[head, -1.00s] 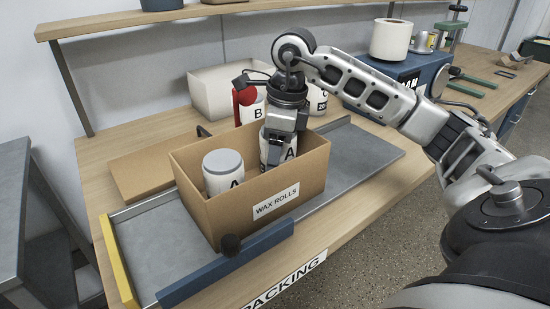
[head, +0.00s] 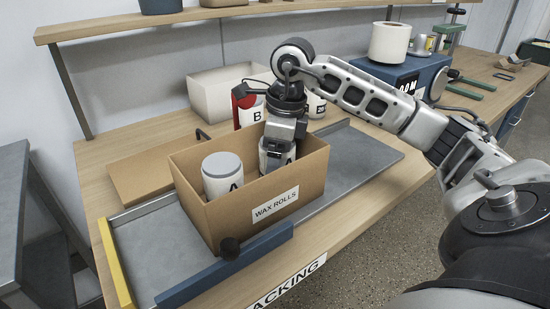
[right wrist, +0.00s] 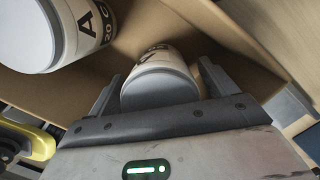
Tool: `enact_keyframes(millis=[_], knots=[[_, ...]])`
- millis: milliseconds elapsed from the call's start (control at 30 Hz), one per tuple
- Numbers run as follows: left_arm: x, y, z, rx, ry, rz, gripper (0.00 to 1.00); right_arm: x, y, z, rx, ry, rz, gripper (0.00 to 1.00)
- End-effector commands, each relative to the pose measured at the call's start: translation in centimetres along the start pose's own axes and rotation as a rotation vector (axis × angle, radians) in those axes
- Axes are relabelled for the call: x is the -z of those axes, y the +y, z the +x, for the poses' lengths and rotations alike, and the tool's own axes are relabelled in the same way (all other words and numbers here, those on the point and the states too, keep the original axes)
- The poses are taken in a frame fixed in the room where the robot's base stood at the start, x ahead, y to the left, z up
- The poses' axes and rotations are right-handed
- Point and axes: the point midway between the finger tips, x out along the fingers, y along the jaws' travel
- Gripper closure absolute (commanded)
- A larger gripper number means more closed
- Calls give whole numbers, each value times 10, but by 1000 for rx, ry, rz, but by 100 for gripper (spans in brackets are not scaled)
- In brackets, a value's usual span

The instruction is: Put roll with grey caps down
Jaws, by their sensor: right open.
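The roll with grey caps (right wrist: 163,62), marked A, stands inside the cardboard box labelled WAX ROLLS (head: 225,219), at its right end. In the head view only part of this roll (head: 270,160) shows below my gripper. My right gripper (head: 283,146) reaches down into the box over it. In the right wrist view the gripper (right wrist: 158,84) is open, with one finger on each side of the roll. Another roll with a grey cap (head: 222,165), also marked A, stands in the left part of the box. The box floor under the rolls is hidden.
The box stands on a grey metal tray (head: 140,254) with a blue front bar (head: 228,268). Behind it are a red-handled thing (head: 242,99), a roll marked B (head: 250,116) and a pale open bin (head: 205,92). The tray's right part is clear.

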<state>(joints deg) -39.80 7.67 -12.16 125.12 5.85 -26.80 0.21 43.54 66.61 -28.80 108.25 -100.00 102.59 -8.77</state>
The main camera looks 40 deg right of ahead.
Motion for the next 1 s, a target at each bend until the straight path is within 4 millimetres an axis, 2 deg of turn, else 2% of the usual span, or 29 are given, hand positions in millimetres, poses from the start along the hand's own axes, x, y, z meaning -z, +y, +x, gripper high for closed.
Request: enact_keyframes(millis=[300,500,700,1000], knots=[[-1,0,-2,5,-16,7,64,-1,-1,-66,5,-5,0,16],[6,0,-5,10,-17,15,64,0,-1,-103,3,-1,1,16],[5,-2,-3,16,-21,28,64,0,0,-115,1,0,1,16],[4,-2,-3,15,-24,32,64,0,0,-115,1,1,1,16]])
